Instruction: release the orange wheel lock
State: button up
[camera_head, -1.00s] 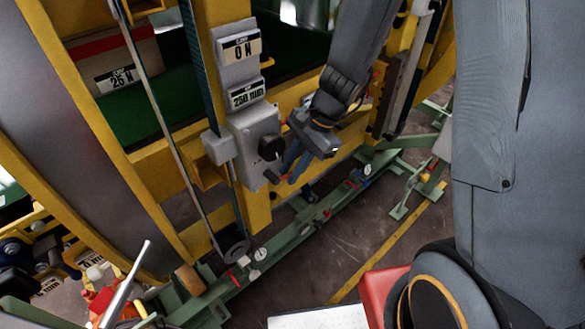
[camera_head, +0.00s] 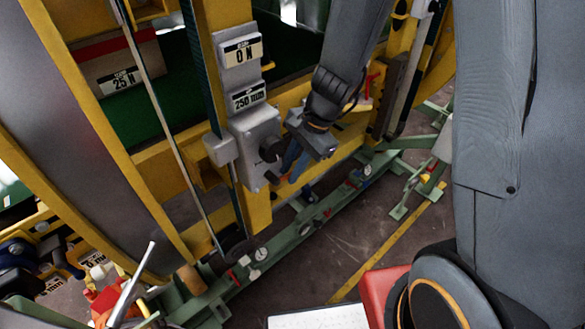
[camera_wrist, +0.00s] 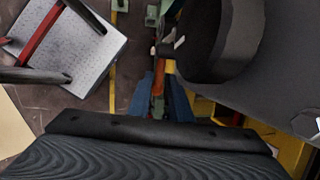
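My gripper (camera_head: 291,172) hangs low beside a grey control box (camera_head: 254,135) on the yellow frame, its blue fingers pointing down. An orange-red piece (camera_head: 284,179), probably the orange wheel lock, shows small beside the fingertips, partly hidden by them. In the wrist view, the two blue fingers (camera_wrist: 161,98) stand apart. A narrow orange-red strip (camera_wrist: 158,82) shows in the gap between them. I cannot tell whether the fingers touch it. A black knob (camera_head: 271,150) sits on the box's front, just left of the fingers.
A green rail (camera_head: 310,212) runs along the floor below the gripper. A yellow beam (camera_head: 285,105) lies behind it. Bare floor (camera_head: 335,240) is clear in front of the rail.

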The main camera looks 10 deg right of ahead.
jog(key=shift+r, duration=0.1)
jog(key=v, duration=0.7)
jog(key=shift+d+r, duration=0.15)
jog(key=shift+r, duration=0.1)
jog(key=s+d+r+n+t+h, duration=0.1)
jog(key=s+d+r+n+h, duration=0.1)
jog(key=s+d+n+h, duration=0.2)
jog(key=s+d+n, duration=0.3)
jog(key=d+n, duration=0.3)
jog(key=n, duration=0.1)
jog(key=shift+s+r+n, duration=0.15)
jog(key=shift+s+n, duration=0.15)
dwell(0.6)
